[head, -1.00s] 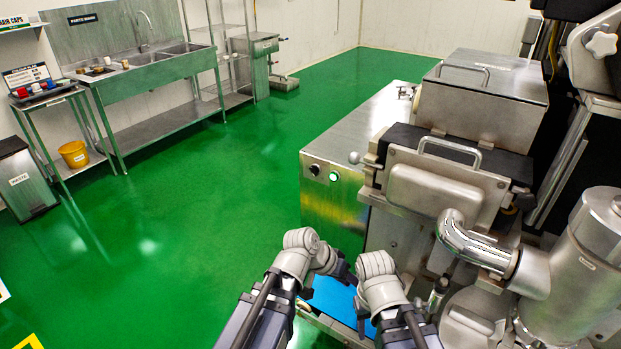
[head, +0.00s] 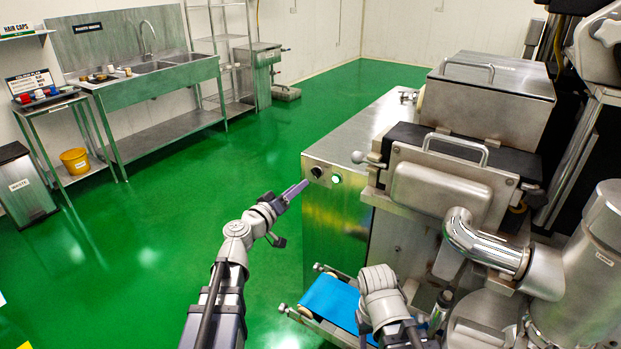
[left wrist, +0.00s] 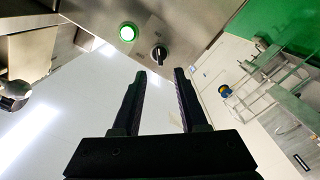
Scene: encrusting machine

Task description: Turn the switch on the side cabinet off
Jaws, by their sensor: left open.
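The side cabinet (head: 335,235) is a steel box at the centre of the head view. Its front panel carries a black rotary switch (head: 316,171) and, to its right, a lit green button (head: 336,179). In the left wrist view, the switch (left wrist: 158,54) has a pale mark on its knob, and the green button (left wrist: 127,33) glows. My left gripper (head: 298,189) is open and empty, just in front of the panel. Its fingers (left wrist: 160,74) point at the switch, which lies beyond the tips, between their lines. My right gripper (head: 362,322) hangs low by the blue belt, its fingers mostly hidden.
A blue conveyor belt (head: 333,298) lies below the cabinet, by my right arm. The steel machine (head: 440,190) with its lidded hopper stands close on the right. Green floor (head: 170,210) is free to the left. A sink bench (head: 150,80) stands far left.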

